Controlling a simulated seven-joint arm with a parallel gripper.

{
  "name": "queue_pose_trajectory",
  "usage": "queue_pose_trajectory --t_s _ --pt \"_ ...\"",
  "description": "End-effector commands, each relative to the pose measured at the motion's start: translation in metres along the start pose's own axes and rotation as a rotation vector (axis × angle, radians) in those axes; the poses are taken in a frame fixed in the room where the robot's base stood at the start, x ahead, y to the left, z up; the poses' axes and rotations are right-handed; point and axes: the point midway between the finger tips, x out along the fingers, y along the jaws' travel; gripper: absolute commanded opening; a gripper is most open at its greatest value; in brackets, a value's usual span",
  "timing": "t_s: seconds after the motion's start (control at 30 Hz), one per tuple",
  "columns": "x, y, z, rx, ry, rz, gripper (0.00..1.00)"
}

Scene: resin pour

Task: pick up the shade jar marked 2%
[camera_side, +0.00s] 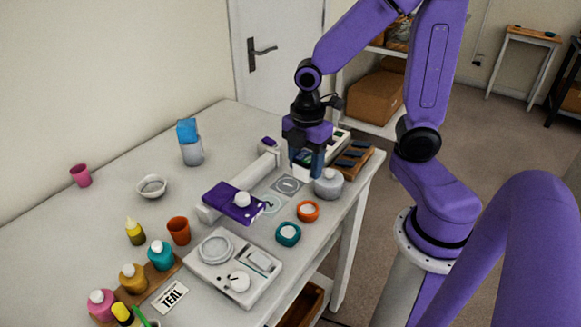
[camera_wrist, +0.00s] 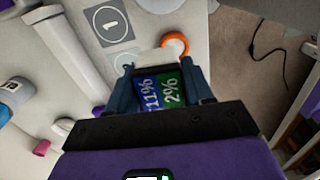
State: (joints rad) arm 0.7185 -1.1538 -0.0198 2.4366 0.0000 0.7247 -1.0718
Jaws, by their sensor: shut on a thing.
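My gripper (camera_side: 304,166) points down over the far right part of the table. In the wrist view its blue fingers (camera_wrist: 160,85) close on a pale thing that shows a blue patch marked 11% (camera_wrist: 149,94) and a green patch marked 2% (camera_wrist: 172,90), side by side. I take this to be the shade jar marked 2%; I cannot tell whether both patches are on one jar. In the side view a bit of green and white shows between the fingers. The fingers hide the rest, and whether it is clear of the table cannot be told.
A grey lidded pot (camera_side: 328,186) stands close right of the gripper. A dark-slotted wooden rack (camera_side: 352,158) lies behind it. Orange (camera_side: 308,211) and teal (camera_side: 288,234) round jars, a purple device (camera_side: 233,203) and a white appliance (camera_side: 232,270) are nearer.

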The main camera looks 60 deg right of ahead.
Motion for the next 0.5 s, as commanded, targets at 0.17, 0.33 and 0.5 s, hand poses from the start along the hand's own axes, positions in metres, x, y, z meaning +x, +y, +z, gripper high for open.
queue_pose_trajectory --t_s 0.17,0.33,0.5 --pt "-0.013 -0.029 0.002 -0.003 0.003 0.005 0.18" --pt "-0.022 -0.050 0.004 -0.003 0.002 0.004 0.18" --pt "-0.027 -0.061 0.004 -0.002 0.001 0.001 0.18"
